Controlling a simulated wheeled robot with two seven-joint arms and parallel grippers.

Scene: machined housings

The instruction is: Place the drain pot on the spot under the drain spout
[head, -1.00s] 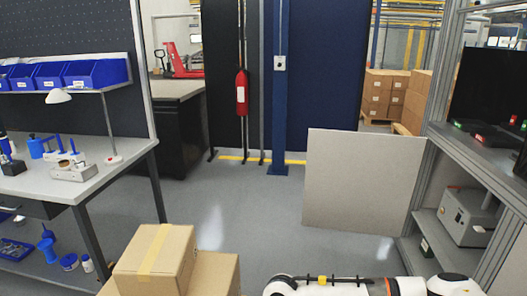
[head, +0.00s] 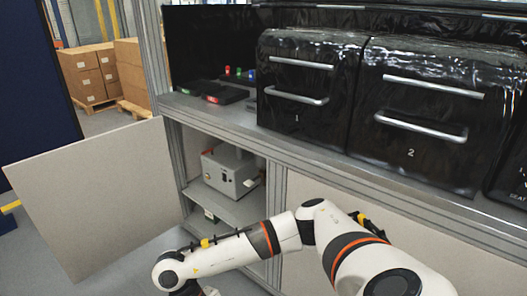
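I cannot make out a drain pot or a drain spout in the head view. One white arm of mine with orange bands comes in from the lower right and reaches left across the front of the cabinet. Its far end runs out of the bottom edge, so no gripper fingers show. My other arm is out of view.
A grey cabinet door (head: 100,200) stands open at left. Inside the cabinet, a grey control box (head: 228,176) sits on a shelf (head: 232,210). Above are black glossy housings marked 1 (head: 310,90) and 2 (head: 430,115). Stacked cartons (head: 88,78) stand behind.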

